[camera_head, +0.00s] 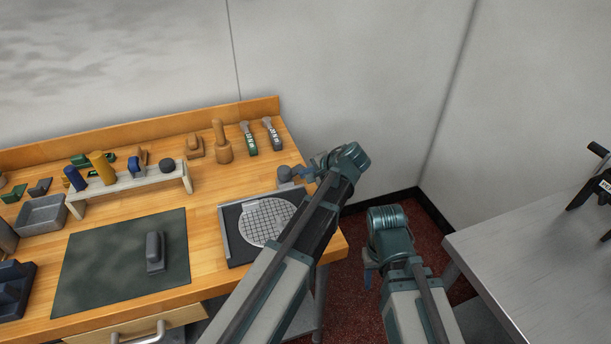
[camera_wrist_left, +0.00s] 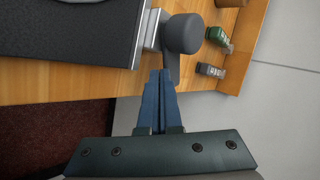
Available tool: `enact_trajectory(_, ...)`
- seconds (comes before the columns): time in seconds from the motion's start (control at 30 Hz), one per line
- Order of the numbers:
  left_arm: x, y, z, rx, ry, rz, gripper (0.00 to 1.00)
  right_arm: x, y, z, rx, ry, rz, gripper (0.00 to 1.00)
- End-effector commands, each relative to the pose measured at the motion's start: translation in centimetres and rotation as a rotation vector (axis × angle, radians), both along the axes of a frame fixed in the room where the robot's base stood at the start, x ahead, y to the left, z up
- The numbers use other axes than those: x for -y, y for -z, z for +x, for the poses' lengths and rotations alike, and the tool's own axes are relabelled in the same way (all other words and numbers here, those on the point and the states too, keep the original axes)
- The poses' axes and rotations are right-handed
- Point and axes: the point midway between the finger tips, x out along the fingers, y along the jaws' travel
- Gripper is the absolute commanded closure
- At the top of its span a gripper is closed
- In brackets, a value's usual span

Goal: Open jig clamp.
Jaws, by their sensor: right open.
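The jig (camera_head: 228,240), a dark flat plate with a metal edge strip and a round grid disc, lies at the right end of the wooden bench. Its clamp (camera_head: 286,174) is at the jig's back right corner. In the left wrist view the clamp shows as a grey round knob (camera_wrist_left: 182,33) with a short grey arm. My left gripper (camera_head: 310,173) is right beside the clamp. Its blue fingers (camera_wrist_left: 158,75) are together, with their tips at the clamp's arm; I cannot tell whether they touch. My right gripper (camera_head: 370,272) hangs empty off the bench's right side.
A dark mat (camera_head: 105,270) with a grey block (camera_head: 155,252) lies left of the jig. A small rack (camera_head: 130,182) with several tools stands behind it. Green and grey-handled tools (camera_head: 249,139) and a wooden mallet (camera_head: 222,143) are at the back. A grey table (camera_head: 540,260) stands right.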

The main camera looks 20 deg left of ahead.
Motion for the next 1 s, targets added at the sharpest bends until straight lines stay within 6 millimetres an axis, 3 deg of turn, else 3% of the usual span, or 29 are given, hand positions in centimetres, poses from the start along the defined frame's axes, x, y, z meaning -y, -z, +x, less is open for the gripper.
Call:
enact_trajectory(0.03, 0.1, 0.0, 0.8, -0.001, -0.039, 0.000, 1.00, 0.0, 0.0, 0.0, 0.000, 0.000, 0.000, 0.50)
enact_trajectory(0.43, -0.8, 0.0, 2.2, -0.001, -0.317, 0.000, 1.00, 0.0, 0.0, 0.0, 0.000, 0.000, 0.000, 0.50)
enact_trajectory(1.0, -1.3, 0.0, 2.5, 0.000, -0.319, 0.000, 1.00, 0.0, 0.0, 0.0, 0.000, 0.000, 0.000, 0.50)
